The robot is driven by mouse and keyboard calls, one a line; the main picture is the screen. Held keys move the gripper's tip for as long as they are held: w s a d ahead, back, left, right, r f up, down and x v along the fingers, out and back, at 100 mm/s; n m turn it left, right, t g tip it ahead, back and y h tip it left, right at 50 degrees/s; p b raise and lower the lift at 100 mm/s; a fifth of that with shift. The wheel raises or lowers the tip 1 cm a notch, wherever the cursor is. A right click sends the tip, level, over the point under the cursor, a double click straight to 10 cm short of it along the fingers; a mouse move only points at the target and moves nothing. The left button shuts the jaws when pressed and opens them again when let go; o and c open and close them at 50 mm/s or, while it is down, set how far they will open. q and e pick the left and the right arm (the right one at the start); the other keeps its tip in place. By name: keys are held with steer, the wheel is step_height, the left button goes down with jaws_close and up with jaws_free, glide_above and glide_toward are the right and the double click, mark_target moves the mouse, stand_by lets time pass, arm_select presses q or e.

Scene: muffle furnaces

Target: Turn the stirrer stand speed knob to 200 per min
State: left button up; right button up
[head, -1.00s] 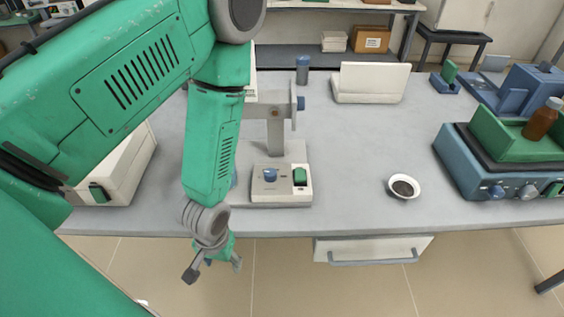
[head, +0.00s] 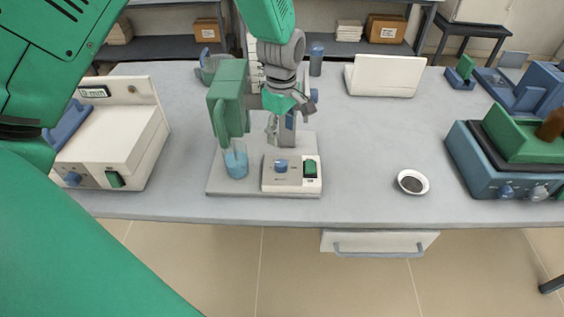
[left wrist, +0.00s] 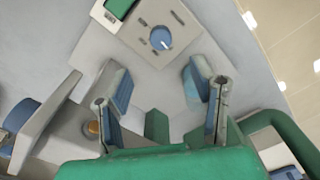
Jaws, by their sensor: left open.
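The stirrer stand (head: 214,187) has a pale base, a green upright head and a blue vessel below it. Its control box carries a blue speed knob (head: 281,166) beside a green switch (head: 310,167). In the left wrist view the knob (left wrist: 161,38) has a pale pointer mark; its scale is too small to read. My left gripper (head: 288,120) hangs over the stand, behind and above the knob in the head view. In the left wrist view the gripper (left wrist: 160,84) is open, its blue-padded fingers apart and empty, with the knob beyond them. My right gripper is not in view.
A cream device (head: 125,140) with a small display stands left of the stand. A small white dish (head: 412,182) with dark contents and a blue unit (head: 480,165) with a green top stand to the right. The bench between stand and dish is clear.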

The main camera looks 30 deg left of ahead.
mark_target(281, 162)
arm_select(q)
step_height(281, 162, down, 12)
steer(key=shift+r, duration=0.1)
steer(key=shift+a, duration=0.1)
steer(key=shift+c, duration=0.3)
steer(key=c, duration=1.1)
